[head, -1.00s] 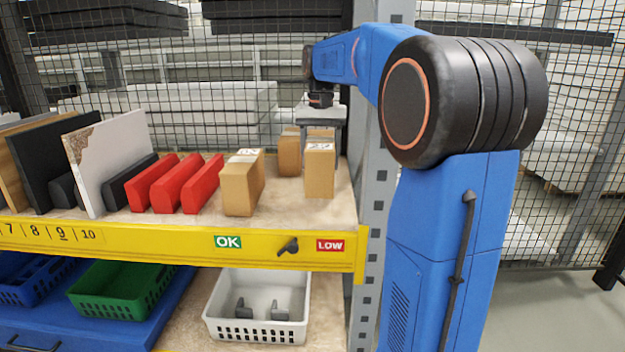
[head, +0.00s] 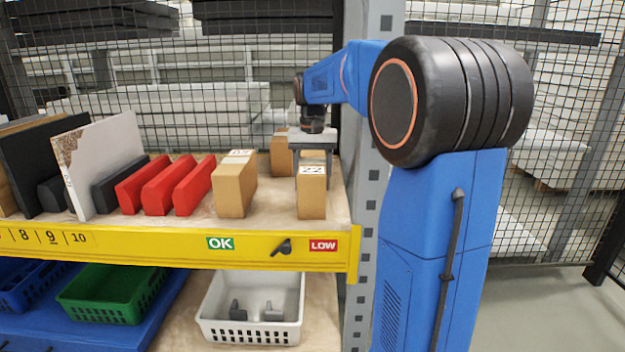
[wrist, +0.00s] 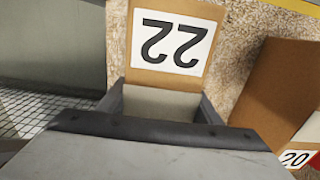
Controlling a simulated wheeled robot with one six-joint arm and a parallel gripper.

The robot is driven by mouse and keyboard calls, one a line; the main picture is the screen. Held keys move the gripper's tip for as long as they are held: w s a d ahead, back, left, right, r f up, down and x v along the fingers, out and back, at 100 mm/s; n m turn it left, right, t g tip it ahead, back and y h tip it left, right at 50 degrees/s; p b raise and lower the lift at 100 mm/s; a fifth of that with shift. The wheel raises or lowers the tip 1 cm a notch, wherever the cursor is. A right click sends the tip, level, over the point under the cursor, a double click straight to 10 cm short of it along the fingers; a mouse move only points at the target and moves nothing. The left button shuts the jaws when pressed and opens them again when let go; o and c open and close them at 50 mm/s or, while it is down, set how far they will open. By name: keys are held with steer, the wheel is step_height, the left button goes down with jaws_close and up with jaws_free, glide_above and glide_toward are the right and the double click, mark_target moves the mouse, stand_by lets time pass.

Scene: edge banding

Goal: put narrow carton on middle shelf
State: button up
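A brown carton labelled 22 (head: 311,198) stands upright near the front right of the yellow-edged shelf (head: 185,247). Its labelled top fills the upper middle of the wrist view (wrist: 172,75). My gripper (head: 313,178) points down at this carton's rear, its two fingers apart, one toward each side. Whether they touch the carton is unclear. A second carton (head: 234,190) stands to the left; its label reads 20 in the wrist view (wrist: 265,88). A third carton (head: 281,158) stands behind, partly hidden by my gripper. The frames do not settle which is the narrow carton.
Red blocks (head: 168,190) and leaning panels (head: 98,160) stand left of the cartons. A grey perforated post (head: 368,200) is close on the right. A white basket (head: 252,308) and a green basket (head: 112,293) are below. Wire mesh closes the back.

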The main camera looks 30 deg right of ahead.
steer(key=o, duration=0.4)
step_height(320, 180, up, 12)
steer(key=shift+r, duration=0.1)
stand_by(0.5)
stand_by(0.4)
